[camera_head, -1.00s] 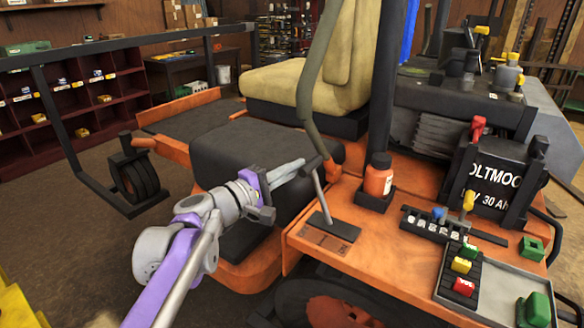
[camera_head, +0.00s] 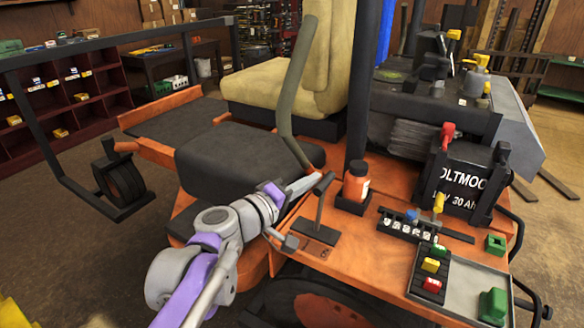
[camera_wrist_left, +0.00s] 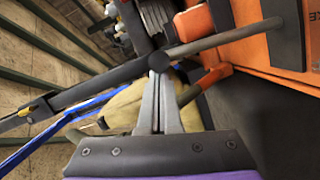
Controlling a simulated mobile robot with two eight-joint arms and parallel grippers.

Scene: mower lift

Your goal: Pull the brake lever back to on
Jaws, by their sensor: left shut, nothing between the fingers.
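The brake lever (camera_head: 320,208) is a thin grey rod with a dark cross handle at its top. It stands nearly upright in the head view, on a black base plate (camera_head: 317,232) on the orange deck. My left gripper (camera_head: 312,183) is shut and empty, with its tips against or right beside the handle. In the left wrist view the shut fingertips (camera_wrist_left: 160,78) meet the dark handle end (camera_wrist_left: 158,62), and the lever rod (camera_wrist_left: 220,38) runs right to its base. Contact itself is hard to tell. My right gripper is not in view.
An orange bottle (camera_head: 356,184) stands in a holder just right of the lever, near a dark post (camera_head: 366,85). A black battery (camera_head: 464,180) and a tray (camera_head: 462,286) with coloured blocks are further right. The black footrest-like pad (camera_head: 235,160) and seat (camera_head: 275,88) lie behind the gripper.

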